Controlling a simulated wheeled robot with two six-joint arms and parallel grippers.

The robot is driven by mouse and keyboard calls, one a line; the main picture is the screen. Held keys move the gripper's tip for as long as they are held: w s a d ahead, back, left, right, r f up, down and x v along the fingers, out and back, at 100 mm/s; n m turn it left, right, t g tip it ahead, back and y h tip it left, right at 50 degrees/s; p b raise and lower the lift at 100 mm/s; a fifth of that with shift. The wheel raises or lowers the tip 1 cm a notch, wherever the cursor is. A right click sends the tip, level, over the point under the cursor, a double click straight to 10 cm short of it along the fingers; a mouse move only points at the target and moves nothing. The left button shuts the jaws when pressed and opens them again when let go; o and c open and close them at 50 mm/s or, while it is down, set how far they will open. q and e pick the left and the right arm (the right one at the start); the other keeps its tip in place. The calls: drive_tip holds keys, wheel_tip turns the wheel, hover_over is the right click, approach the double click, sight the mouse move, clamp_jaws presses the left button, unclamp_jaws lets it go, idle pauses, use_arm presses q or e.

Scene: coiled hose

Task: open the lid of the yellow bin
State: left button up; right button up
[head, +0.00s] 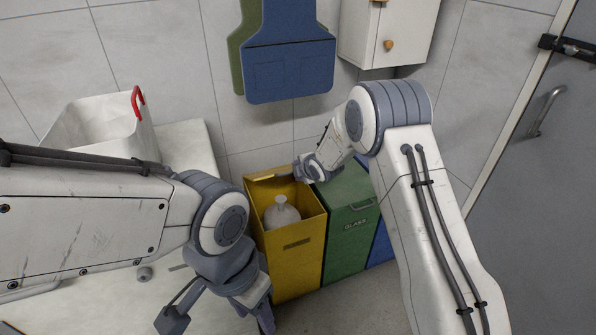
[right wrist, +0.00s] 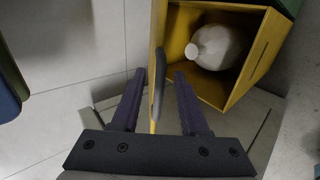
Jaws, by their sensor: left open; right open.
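The yellow bin (head: 297,262) stands against the wall with its top open. A pale rounded bag or bottle (head: 281,212) lies inside; it also shows in the right wrist view (right wrist: 215,47). The bin's lid (head: 270,176) is raised at the back, seen nearly edge-on in the right wrist view (right wrist: 157,28), with a dark handle (right wrist: 160,82) on it. My right gripper (right wrist: 159,78) is open, its fingers on either side of the lid's edge and handle; contact cannot be told. My left gripper (head: 218,318) is open and empty, low in front of the bin, to its left.
A green bin (head: 345,235) marked glass and a blue bin (head: 381,245) stand to the right of the yellow one. A white crate (head: 95,130) sits at the left. A white cabinet (head: 400,35) and blue panel (head: 290,70) hang above. A grey door (head: 545,170) is at the right.

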drive_tip(key=v, duration=0.9)
drive_tip(key=shift+s+r, duration=0.25)
